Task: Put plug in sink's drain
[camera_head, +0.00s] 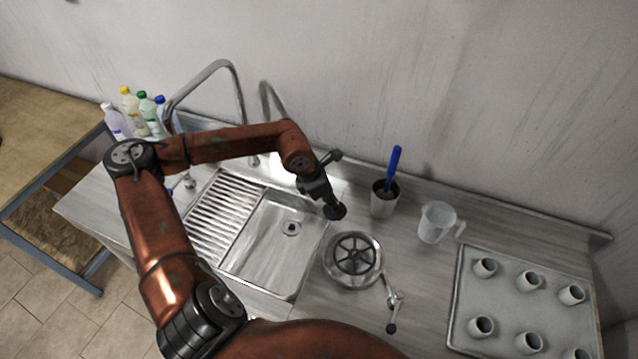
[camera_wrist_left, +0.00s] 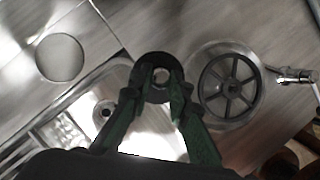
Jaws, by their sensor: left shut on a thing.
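My left gripper (camera_head: 328,202) is shut on the plug (camera_head: 336,211), a small dark round piece. In the left wrist view the plug (camera_wrist_left: 157,72) shows as a black ring between the green fingertips of the gripper (camera_wrist_left: 160,92). The plug is held in the air near the right rim of the sink (camera_head: 268,262), apart from the drain (camera_head: 291,228). The drain is a small round hole in the basin, to the left of the plug and a little lower in the head view. It also shows in the left wrist view (camera_wrist_left: 104,109). My right gripper does not show.
A black spoked wheel (camera_head: 354,254) on a round metal base lies right of the sink. A cup with a blue-handled brush (camera_head: 384,199), a clear jug (camera_head: 437,222) and a tray of cups (camera_head: 510,310) stand further right. A curved faucet (camera_head: 240,100) rises behind the sink.

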